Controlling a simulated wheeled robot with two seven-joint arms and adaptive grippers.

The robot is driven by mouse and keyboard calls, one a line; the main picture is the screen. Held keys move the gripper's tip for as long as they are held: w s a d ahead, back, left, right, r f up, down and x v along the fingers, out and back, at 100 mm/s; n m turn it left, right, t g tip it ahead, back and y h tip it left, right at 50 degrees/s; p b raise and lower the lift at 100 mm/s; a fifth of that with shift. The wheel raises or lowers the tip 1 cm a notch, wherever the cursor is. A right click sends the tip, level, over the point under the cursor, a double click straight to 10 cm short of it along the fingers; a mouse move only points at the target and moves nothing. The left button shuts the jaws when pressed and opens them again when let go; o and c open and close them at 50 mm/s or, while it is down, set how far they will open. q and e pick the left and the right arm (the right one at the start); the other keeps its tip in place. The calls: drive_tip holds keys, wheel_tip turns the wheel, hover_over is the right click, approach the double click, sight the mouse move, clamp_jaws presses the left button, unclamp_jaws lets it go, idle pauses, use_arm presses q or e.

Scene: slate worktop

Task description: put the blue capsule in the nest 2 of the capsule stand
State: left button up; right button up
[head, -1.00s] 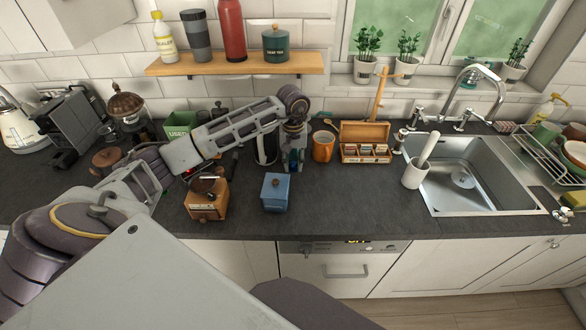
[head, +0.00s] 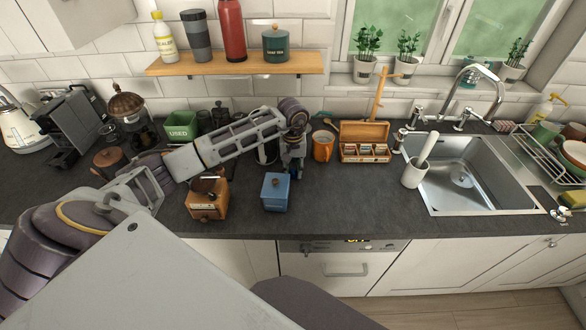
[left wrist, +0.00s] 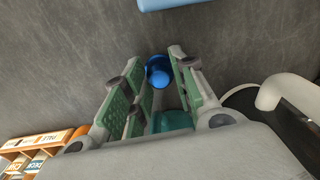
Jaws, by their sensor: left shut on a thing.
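My left gripper (head: 293,168) hangs over the worktop between the blue box and the orange mug. In the left wrist view its two green-padded fingers (left wrist: 159,58) are shut on the blue capsule (left wrist: 158,74), which shows as a round blue end near the fingertips. A teal shape (left wrist: 174,121) shows deeper between the fingers; I cannot tell what it is. I cannot make out the capsule stand or its nests with certainty in either view. My right gripper is not in view.
A blue box (head: 275,193) and a wooden grinder (head: 206,199) stand in front. An orange mug (head: 322,147) and an open wooden tea box (head: 365,146) stand right of the gripper. A green bin (head: 181,126) marked USED is behind my arm. The front right worktop is clear.

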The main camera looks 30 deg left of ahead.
sight(293, 170)
use_arm(q)
drive_tip(key=shift+f, duration=0.1)
drive_tip(key=o, duration=0.7)
drive_tip(key=shift+c, duration=0.2)
wheel_tip(293, 170, up, 12)
drive_tip(key=b, duration=0.2)
idle(0.6)
idle(0.3)
drive_tip(key=shift+o, duration=0.9)
